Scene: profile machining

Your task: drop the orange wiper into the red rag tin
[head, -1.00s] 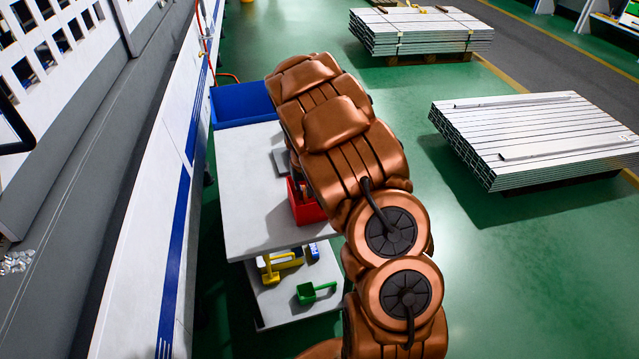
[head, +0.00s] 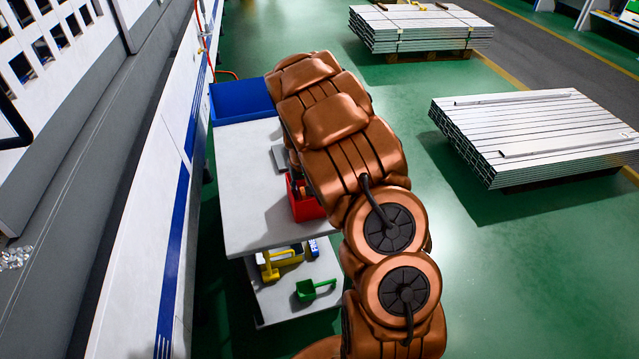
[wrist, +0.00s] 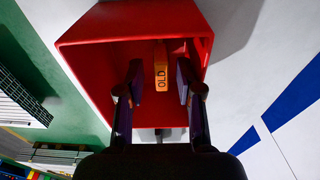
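The red rag tin (head: 306,208) stands on the upper shelf of the cart, partly hidden by my arm in the head view. In the wrist view its red wall (wrist: 95,60) surrounds the open mouth. A narrow orange piece marked "OLD" (wrist: 160,72), which looks like the orange wiper, shows inside the tin's outline. My gripper (wrist: 160,85) is over the mouth with its two fingers apart, one on each side of the orange piece. A gap shows on both sides, so it appears not gripped. Whether the piece touches the tin's floor cannot be told.
A blue bin (head: 240,102) stands at the cart's far end. A grey flat item (head: 281,158) lies beside the tin. A yellow-handled tool (head: 272,264) and a green scoop (head: 315,289) lie on the lower shelf (head: 275,310). Metal profile stacks (head: 540,130) stand on the right.

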